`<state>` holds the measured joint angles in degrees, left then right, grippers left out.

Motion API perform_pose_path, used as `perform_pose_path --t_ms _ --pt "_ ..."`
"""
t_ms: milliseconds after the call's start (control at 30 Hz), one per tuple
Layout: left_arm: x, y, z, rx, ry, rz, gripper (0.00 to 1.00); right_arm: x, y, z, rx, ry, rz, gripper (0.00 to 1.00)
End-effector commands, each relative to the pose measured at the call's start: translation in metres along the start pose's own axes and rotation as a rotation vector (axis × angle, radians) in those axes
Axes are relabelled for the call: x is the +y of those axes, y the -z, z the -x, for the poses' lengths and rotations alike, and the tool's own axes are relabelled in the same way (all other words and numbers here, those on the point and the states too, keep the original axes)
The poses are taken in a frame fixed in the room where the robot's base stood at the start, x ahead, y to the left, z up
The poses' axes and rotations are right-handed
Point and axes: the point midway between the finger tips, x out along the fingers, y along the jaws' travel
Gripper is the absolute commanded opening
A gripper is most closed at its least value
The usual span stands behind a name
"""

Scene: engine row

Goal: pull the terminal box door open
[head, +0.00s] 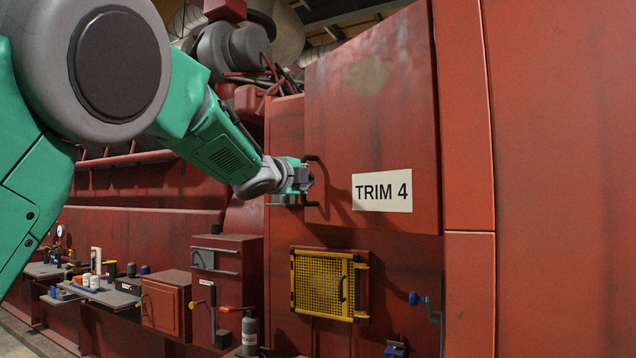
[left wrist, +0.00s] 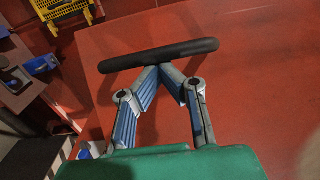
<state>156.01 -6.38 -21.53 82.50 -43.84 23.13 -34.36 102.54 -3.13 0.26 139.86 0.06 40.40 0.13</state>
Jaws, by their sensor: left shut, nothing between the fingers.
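A large red door panel (head: 375,110) bears a white plate reading "TRIM 4" (head: 382,191); I take it for the terminal box door, and no clear gap shows at its edge. A dark bar handle (head: 311,158) is at its left edge. My left gripper (head: 308,178) is at this handle, between its two visible ends. In the left wrist view the handle (left wrist: 160,54) crosses just beyond the shut fingers (left wrist: 165,68). The fingertips are partly hidden by the bar, and I cannot tell if they touch it. My right gripper is not in view.
Shelves with small items (head: 105,292) run along the lower left. A red wall (head: 560,180) stands at the right.

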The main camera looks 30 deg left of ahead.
Motion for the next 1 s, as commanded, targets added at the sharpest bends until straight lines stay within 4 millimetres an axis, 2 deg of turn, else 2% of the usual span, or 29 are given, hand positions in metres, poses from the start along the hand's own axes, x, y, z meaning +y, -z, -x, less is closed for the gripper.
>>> perform_pose_path --t_ms 200,500,700,1000 --pt "0.003 -0.008 0.045 0.002 -0.001 0.0 0.0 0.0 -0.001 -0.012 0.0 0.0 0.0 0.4" --pt "0.001 -0.007 0.086 0.003 -0.002 -0.003 0.0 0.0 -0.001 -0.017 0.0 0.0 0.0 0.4" --pt "0.001 -0.006 0.095 0.004 -0.001 -0.003 0.0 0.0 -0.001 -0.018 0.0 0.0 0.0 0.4" --pt "0.001 -0.006 0.096 0.005 -0.002 -0.003 0.0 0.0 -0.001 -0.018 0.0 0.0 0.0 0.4"
